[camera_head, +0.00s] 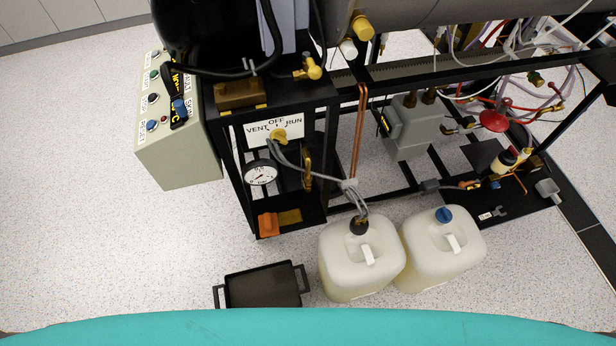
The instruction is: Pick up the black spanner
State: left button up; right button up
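A small dark grey shape like an open-ended spanner (499,211) lies on the black base plate (468,209) at the lower right of the rig. It sits beside a small white label and just right of the blue-capped jug. It is small and dark against the plate, so I cannot be sure that it is the black spanner. Neither of my grippers shows in the head view.
Two white jugs, one black-capped (345,273) and one blue-capped (462,263), stand in front of the frame. A black tray (262,288) lies on the floor to their left. A control box (182,160) stands at left. Floor further left is clear.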

aim_at(484, 218)
jog(key=z, duration=1.7)
